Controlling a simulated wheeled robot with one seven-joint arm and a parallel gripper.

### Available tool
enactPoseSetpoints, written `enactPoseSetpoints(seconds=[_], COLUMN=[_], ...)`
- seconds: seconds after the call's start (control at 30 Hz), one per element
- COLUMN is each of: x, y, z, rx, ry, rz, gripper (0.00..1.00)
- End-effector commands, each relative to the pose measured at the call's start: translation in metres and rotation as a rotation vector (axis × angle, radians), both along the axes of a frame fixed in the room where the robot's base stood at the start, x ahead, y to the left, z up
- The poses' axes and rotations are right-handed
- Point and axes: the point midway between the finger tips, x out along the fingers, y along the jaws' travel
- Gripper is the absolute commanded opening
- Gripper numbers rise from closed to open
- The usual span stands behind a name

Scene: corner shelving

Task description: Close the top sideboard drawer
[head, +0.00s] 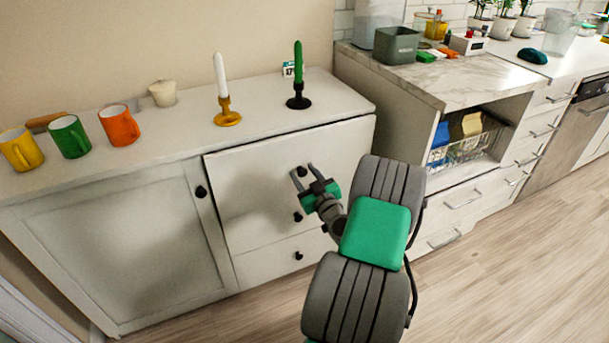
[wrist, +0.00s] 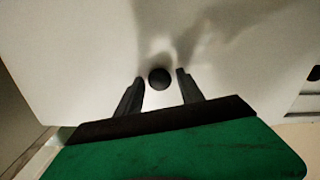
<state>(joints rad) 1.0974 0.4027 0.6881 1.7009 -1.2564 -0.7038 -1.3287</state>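The white sideboard (head: 130,240) stands against the wall, with a cupboard door at left and drawers at right. Its top drawer (head: 255,180) has a plain white front with a dark round knob (head: 302,171). A dark line runs along the front's upper and left edges; I cannot tell exactly how far it stands out. My gripper (head: 302,169) is in front of this drawer, fingers open and pointing at the front. In the wrist view, the knob (wrist: 159,79) shows between the two spread fingertips, with the drawer front (wrist: 90,60) behind. Contact cannot be told.
Lower knobs (head: 298,256) show beneath. On the sideboard top stand a white candle (head: 221,75), a green candle (head: 298,62), an orange mug (head: 119,126), a green mug (head: 70,137) and a yellow mug (head: 20,150). A marble-topped counter (head: 450,78) is at right. Wooden floor (head: 480,290) is clear.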

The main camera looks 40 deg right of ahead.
Motion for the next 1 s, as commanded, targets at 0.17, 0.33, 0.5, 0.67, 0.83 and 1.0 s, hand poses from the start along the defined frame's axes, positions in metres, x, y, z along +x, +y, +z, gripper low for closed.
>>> enactPoseSetpoints(seconds=[0.17,0.33,0.5,0.67,0.83,1.0], x=[-0.0002,-0.0002,-0.0002,-0.0002,-0.0002,-0.0002], y=[0.0001,0.0001,0.0001,0.0001,0.0001,0.0001], z=[0.0,0.0,0.0001,0.0001,0.0001,0.0001], rx=[0.0,0.0,0.0,0.0,0.0,0.0], ry=[0.0,0.0,0.0,0.0,0.0,0.0], rz=[0.0,0.0,0.0,0.0,0.0,0.0], gripper=[0.29,0.15,0.02,0.0,0.0,0.0])
